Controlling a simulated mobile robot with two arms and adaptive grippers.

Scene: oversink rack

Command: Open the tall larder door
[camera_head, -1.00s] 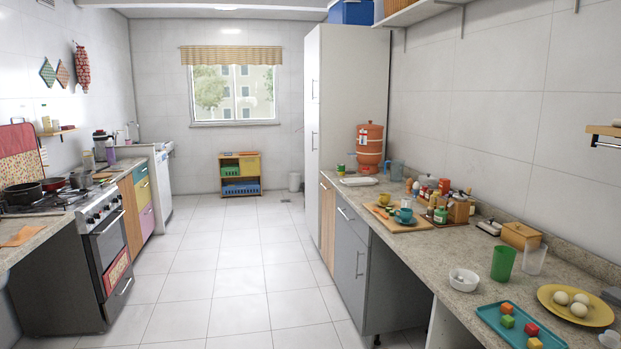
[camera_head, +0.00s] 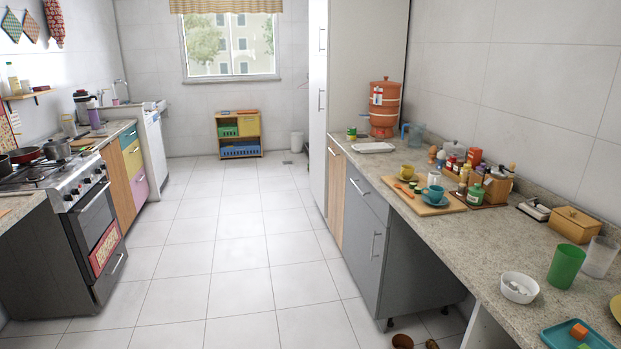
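The tall white larder (camera_head: 365,70) stands at the far end of the right-hand counter, its plain side panel facing me. Its narrow front (camera_head: 319,110) faces left over the aisle and looks shut. It carries an upper bar handle (camera_head: 321,40) and a lower bar handle (camera_head: 321,99). The larder is well ahead of me, across the floor. Neither of my grippers shows in the head view.
The stove (camera_head: 80,225) lines the left. The grey base cabinet (camera_head: 365,240) and laden stone counter (camera_head: 480,235) line the right. Brown objects (camera_head: 402,341) lie under the counter.

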